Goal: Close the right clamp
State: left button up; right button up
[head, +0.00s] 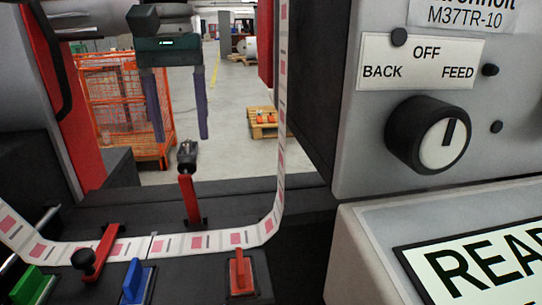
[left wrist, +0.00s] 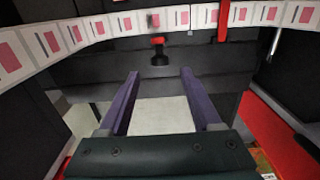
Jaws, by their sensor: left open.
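The right clamp (head: 190,198) is a red lever with a black knob, standing up behind the label strip (head: 200,242) in the head view. In the left wrist view its black knob (left wrist: 160,57) shows nearly end-on, just beyond and between my fingertips. My left gripper (head: 181,137) is open and empty, its purple fingers pointing down above the knob and apart from it. It also shows in the left wrist view (left wrist: 160,74). The left clamp (head: 103,252) is a red lever lying low across the strip. My right gripper is not in view.
Green (head: 32,284), blue (head: 136,283) and red (head: 240,274) switches or levers sit in front of the strip. A grey control panel with a black dial (head: 428,135) stands at right. The strip rises beside the panel. An orange cage (head: 125,105) stands on the floor behind.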

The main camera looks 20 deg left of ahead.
aim_at(191, 192)
pick_arm(q)
notch_tip(191, 192, down, 6)
jog(key=shift+r+b, duration=0.2)
jog(key=shift+b, duration=0.35)
grip_shut()
jog(key=shift+r, duration=0.1)
dwell(1.0)
